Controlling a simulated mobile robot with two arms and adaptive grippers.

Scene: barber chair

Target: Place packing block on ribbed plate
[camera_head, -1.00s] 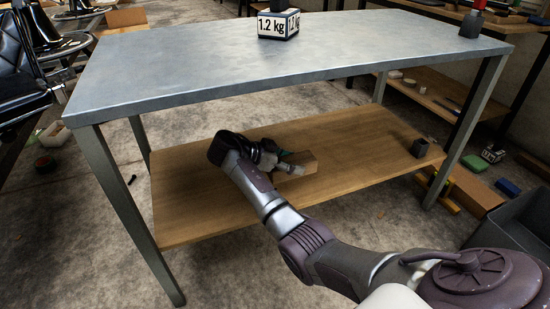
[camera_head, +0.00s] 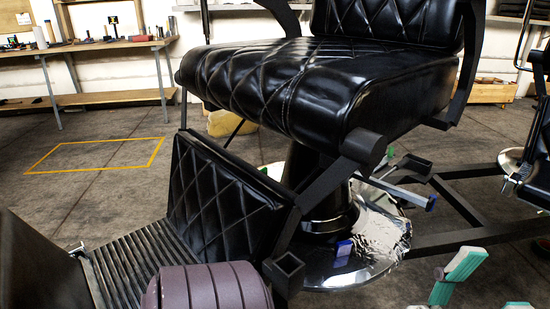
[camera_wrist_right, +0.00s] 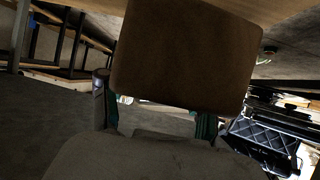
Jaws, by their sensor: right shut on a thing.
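In the right wrist view, the packing block (camera_wrist_right: 182,55) is a plain brown box with rounded corners that fills the upper middle. My right gripper (camera_wrist_right: 154,113) is shut on it, with a finger at each side and green pads partly showing. In the head view, the ribbed plate (camera_head: 130,262) is a dark grooved footplate at lower left, below the chair's black padded leg rest (camera_head: 215,200). One of my purple arm links covers part of its near edge.
The black barber chair (camera_head: 320,85) stands on a shiny round base (camera_head: 365,240). Pale green-edged pieces (camera_head: 460,272) show at lower right. Open floor lies at left.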

